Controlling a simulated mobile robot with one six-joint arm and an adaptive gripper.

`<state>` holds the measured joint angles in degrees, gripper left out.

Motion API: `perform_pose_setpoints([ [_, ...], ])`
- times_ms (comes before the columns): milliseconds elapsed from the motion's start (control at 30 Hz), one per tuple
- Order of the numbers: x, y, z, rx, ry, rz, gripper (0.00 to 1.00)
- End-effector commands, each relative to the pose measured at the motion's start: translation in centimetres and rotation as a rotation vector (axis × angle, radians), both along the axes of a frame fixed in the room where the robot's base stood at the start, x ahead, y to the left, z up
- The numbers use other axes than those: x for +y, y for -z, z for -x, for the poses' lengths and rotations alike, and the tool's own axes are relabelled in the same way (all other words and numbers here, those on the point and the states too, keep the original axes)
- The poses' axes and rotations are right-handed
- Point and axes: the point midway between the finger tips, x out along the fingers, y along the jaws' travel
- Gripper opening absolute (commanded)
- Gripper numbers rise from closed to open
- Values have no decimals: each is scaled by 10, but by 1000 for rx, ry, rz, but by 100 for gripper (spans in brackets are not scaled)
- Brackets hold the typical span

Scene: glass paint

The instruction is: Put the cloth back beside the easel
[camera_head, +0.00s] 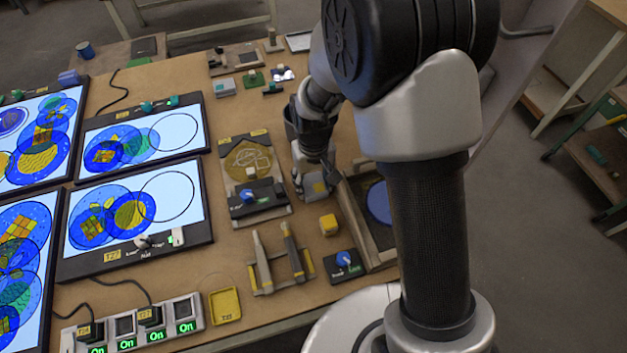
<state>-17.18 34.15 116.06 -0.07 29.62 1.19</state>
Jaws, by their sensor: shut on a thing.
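My gripper (312,172) points down over the right part of the wooden table, just left of the easel. It is shut on a small grey piece with a yellow patch (318,187), which looks like the cloth. The piece is at or just above the table top; I cannot tell if it touches. The easel appears to be the wooden frame (352,215) holding a blue disc (378,202). My arm hides the right part of the easel.
A yellow block (328,224) and a blue-knobbed dial box (343,264) stand in front of the gripper. A panel with a yellow disc (248,160) lies to its left. A tool rack (281,262), yellow tray (225,305), switch strip (135,325) and lit screens (135,215) fill the left and front.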

Motion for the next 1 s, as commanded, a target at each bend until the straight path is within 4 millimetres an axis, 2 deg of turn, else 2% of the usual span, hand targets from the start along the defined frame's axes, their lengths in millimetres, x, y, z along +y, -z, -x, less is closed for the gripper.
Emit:
perform_pose_setpoints([
  [300, 0, 4, 0, 0, 0, 0, 30],
  [333, 0, 4, 0, 0, 0, 0, 50],
  [667, 0, 3, 0, 0, 0, 0, 72],
  [1000, 0, 2, 0, 0, 0, 0, 73],
])
